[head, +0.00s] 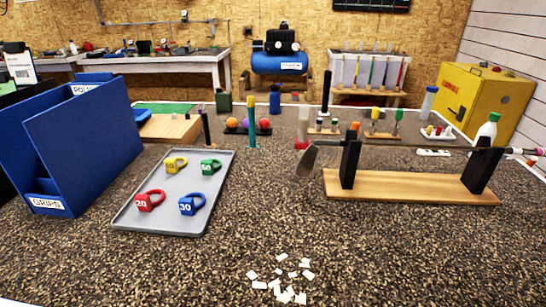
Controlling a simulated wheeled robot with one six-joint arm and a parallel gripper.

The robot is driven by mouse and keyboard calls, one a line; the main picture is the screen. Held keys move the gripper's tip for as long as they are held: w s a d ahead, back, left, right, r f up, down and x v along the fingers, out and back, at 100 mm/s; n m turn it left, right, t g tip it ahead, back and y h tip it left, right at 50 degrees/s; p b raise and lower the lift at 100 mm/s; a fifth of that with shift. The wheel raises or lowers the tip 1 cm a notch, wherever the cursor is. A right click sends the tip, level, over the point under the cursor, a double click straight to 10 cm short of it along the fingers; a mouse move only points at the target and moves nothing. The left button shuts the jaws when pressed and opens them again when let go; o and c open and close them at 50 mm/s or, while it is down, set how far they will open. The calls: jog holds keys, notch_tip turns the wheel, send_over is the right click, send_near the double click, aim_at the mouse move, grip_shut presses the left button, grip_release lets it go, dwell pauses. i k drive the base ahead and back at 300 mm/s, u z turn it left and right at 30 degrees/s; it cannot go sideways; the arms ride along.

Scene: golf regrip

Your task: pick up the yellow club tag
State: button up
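The yellow club tag (175,164) lies on the grey tray (160,222) at its far left. A green tag (210,167) lies to its right. A red tag (149,201) and a blue tag (192,204) lie nearer on the same tray. Each tag has a loop and a block with a white number; the red reads 20 and the blue 30. The yellow tag's number is too small to read surely. Nothing touches the yellow tag except the tray. My gripper is not in view.
A tall blue box (75,145) stands close left of the tray. A wooden stand (410,187) with black posts holds a golf club on the right. White scraps (283,283) lie in front. The counter between tray and stand is clear.

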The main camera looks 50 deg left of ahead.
aim_at(171, 165)
jog(key=z, duration=0.55)
jog(key=k, duration=1.25)
jog(key=u, duration=2.15)
jog(key=i, duration=1)
